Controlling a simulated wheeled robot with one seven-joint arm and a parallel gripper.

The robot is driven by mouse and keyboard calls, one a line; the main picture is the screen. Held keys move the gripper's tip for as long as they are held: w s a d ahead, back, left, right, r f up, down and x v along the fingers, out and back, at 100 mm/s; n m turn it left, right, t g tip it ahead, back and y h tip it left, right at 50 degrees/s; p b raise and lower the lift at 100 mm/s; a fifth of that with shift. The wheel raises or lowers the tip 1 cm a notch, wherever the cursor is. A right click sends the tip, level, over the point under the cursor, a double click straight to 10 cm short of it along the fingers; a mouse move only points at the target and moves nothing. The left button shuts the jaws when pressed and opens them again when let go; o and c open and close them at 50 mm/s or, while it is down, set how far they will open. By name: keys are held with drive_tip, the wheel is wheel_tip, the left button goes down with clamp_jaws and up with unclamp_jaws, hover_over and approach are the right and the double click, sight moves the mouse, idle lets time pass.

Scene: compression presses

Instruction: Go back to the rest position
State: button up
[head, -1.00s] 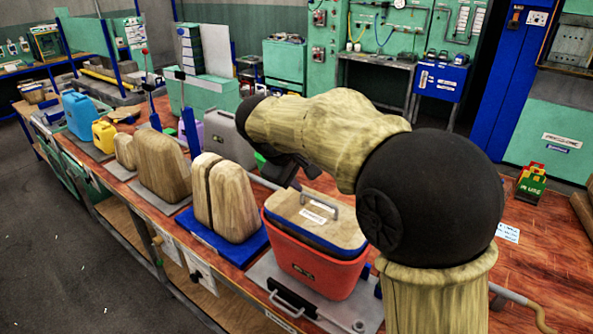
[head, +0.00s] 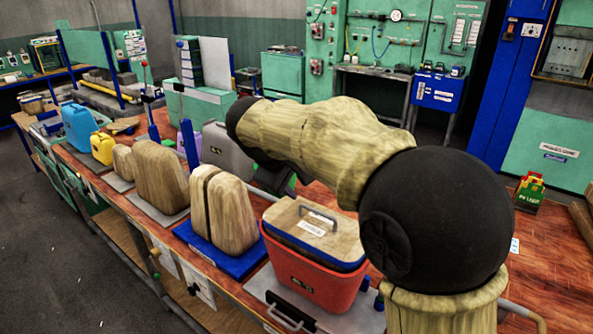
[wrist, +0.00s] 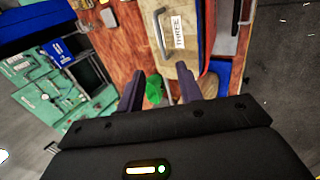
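My gripper (wrist: 160,86) shows in the wrist view with its two dark fingers apart and nothing between them. In the head view my gripper (head: 273,180) is small and partly hidden by my arm, behind the red box. The red box (head: 312,283) stands on the bench with its wooden lid (head: 305,228) on top and the grey lid handle (head: 318,217) upright. In the wrist view the lid (wrist: 183,52) with its "THREE" label lies beyond the fingertips, apart from them.
Wooden press blocks on a blue base (head: 222,259) stand left of the red box. A grey canister (head: 226,152), a yellow jug (head: 102,148) and a blue jug (head: 79,127) line the bench. A small green and red item (head: 529,192) stands at the right. Grey floor lies left.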

drive_tip(key=s+d+f+m+g+y, duration=0.3)
drive_tip(key=s+d+f+m, duration=0.8)
drive_tip(key=s+d+f, duration=0.7)
wheel_tip(320, 180, down, 2)
drive_tip(key=shift+s+f+y, duration=0.25)
drive_tip(key=shift+s+y, duration=0.15)
drive_tip(key=shift+s, duration=0.05)
drive_tip(key=shift+d, duration=0.1)
